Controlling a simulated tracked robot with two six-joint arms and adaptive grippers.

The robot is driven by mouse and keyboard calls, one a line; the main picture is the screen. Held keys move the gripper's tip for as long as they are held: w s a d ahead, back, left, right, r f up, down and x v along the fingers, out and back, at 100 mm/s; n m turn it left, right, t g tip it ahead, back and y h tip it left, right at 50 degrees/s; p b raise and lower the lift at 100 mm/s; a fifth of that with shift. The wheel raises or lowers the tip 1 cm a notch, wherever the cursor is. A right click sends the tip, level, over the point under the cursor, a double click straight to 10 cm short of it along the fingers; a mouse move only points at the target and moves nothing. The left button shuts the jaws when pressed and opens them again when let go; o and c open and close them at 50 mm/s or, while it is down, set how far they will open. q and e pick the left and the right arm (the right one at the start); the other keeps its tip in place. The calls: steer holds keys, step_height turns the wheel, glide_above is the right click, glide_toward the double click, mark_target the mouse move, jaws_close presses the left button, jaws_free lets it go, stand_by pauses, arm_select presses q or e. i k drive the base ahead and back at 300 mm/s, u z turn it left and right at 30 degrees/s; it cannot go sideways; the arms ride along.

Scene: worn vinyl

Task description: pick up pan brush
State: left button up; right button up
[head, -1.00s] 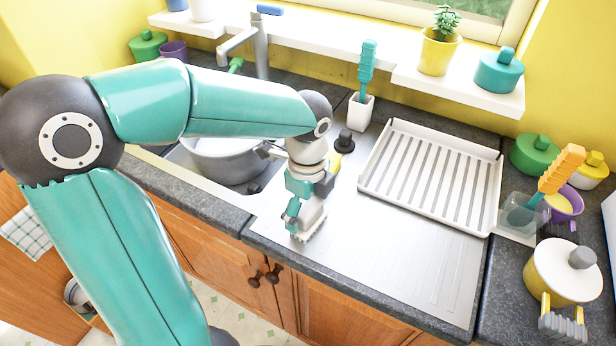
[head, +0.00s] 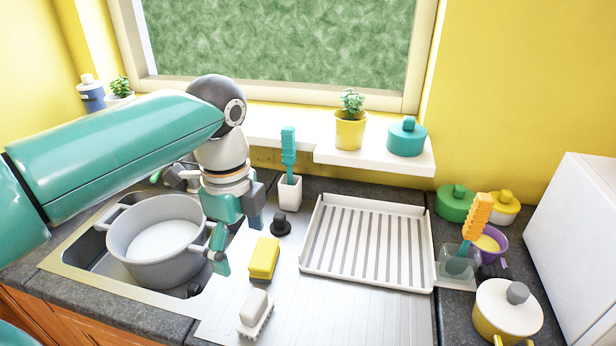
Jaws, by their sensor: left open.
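Which object is the pan brush is not certain. A small pale block brush with white bristles (head: 254,314) lies on the metal drainer near its front. A teal-handled brush (head: 288,148) stands upright in a white holder (head: 290,194) behind the drainer. An orange-handled brush (head: 477,214) leans in a clear holder at right. A small black knobbed item (head: 281,223) stands near the white holder. My left gripper (head: 238,243) is open and apparently empty, pointing down beside the pot's right side, left of the yellow sponge. My right gripper is out of view.
A large grey pot (head: 155,270) sits in the sink at left. A yellow sponge (head: 264,258) lies on the drainer (head: 335,315). A white dish rack (head: 368,284) stands right of it. A lidded pot (head: 508,308) and green pot (head: 455,203) stand at right. The front drainer is mostly clear.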

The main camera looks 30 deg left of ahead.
mark_target(256, 309)
steer(key=k, duration=1)
